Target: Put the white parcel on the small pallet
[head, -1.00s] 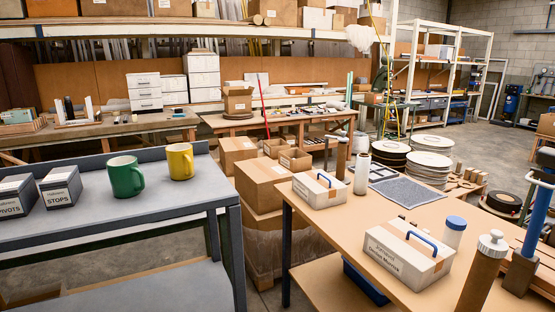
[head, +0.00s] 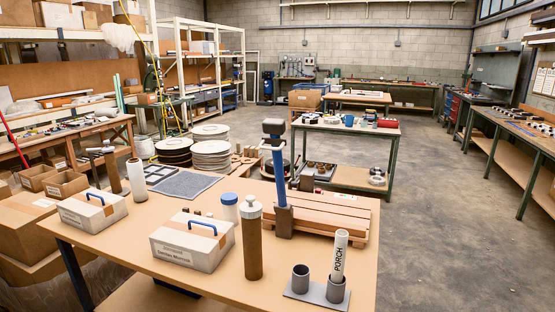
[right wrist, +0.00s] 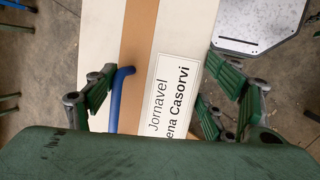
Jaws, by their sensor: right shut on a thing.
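In the right wrist view my right gripper (right wrist: 160,95) is shut on a white parcel (right wrist: 105,35) with a tan tape strip, a blue handle and a label ending "ena Casorvi". Green finger pads lie at both sides of it; the near part is hidden by the gripper body. The head view shows neither gripper nor this parcel. There, two similar white boxes with blue handles, a nearer one (head: 180,252) and a farther one (head: 78,216), stand on the tan table. A low slatted wooden piece, which looks like the small pallet (head: 335,212), lies at the table's right.
On the table (head: 125,240) stand a brown bottle (head: 253,245), a blue-lidded jar (head: 229,208), a blue post (head: 279,180) and a grey cup holder with a "PORCH" tube (head: 340,255). Open floor (head: 450,230) lies to the right. A grey speckled surface (right wrist: 260,20) shows beside the held parcel.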

